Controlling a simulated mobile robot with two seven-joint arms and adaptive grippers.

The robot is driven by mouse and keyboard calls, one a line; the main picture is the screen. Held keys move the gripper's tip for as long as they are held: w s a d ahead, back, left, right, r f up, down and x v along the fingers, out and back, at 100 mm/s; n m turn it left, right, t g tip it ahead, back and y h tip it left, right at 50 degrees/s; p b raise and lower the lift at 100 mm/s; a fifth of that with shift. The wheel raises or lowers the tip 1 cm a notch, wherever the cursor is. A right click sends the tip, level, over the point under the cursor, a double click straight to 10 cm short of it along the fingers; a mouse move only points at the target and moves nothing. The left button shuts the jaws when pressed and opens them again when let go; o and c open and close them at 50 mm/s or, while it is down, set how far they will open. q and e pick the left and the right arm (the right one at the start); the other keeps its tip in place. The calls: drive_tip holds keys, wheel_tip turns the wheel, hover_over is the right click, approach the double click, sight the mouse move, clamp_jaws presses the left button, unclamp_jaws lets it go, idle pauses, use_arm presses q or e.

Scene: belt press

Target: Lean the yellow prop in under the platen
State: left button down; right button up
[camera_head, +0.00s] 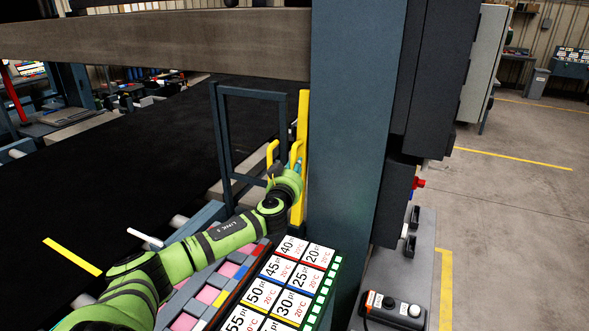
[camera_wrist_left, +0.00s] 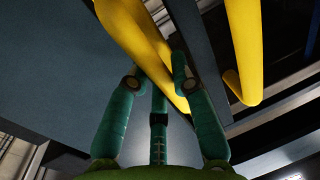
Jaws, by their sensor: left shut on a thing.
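The yellow prop (camera_head: 303,112) stands nearly upright beside the blue-grey press column (camera_head: 350,120). Its top is just below the broad grey-brown slab overhead (camera_head: 150,42), which looks like the platen; I cannot tell whether they touch. My left gripper (camera_head: 294,165) reaches in from the lower left and is at the prop's yellow handle part. In the left wrist view, the teal fingers (camera_wrist_left: 158,80) are shut on the yellow bar (camera_wrist_left: 140,38). A second yellow bar (camera_wrist_left: 242,50) shows to the right there. My right gripper is out of view.
A dark blue-grey frame (camera_head: 222,140) stands left of the prop. The wide black belt (camera_head: 100,180) stretches left. A rack of numbered tiles (camera_head: 283,283) lies below, near my arm. A control box with buttons (camera_head: 394,311) is at lower right.

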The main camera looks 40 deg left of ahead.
use_arm(q)
drive_tip(key=shift+w+a+r+g+h, duration=0.15)
drive_tip(key=shift+w+g, duration=0.15)
drive_tip(key=shift+w, duration=0.2)
drive_tip(key=shift+w+a+f+g+h, duration=0.15)
drive_tip(key=shift+w+g, duration=0.15)
drive_tip(key=shift+w, duration=0.2)
drive_tip(key=shift+r, duration=0.15)
drive_tip(key=c, duration=1.5)
unclamp_jaws()
drive_tip(key=o, duration=0.5)
drive_tip(key=shift+c, duration=0.2)
drive_tip(key=shift+w, duration=0.1)
drive_tip(key=shift+s+d, duration=0.15)
drive_tip(key=shift+s, duration=0.2)
drive_tip(key=v, duration=0.7)
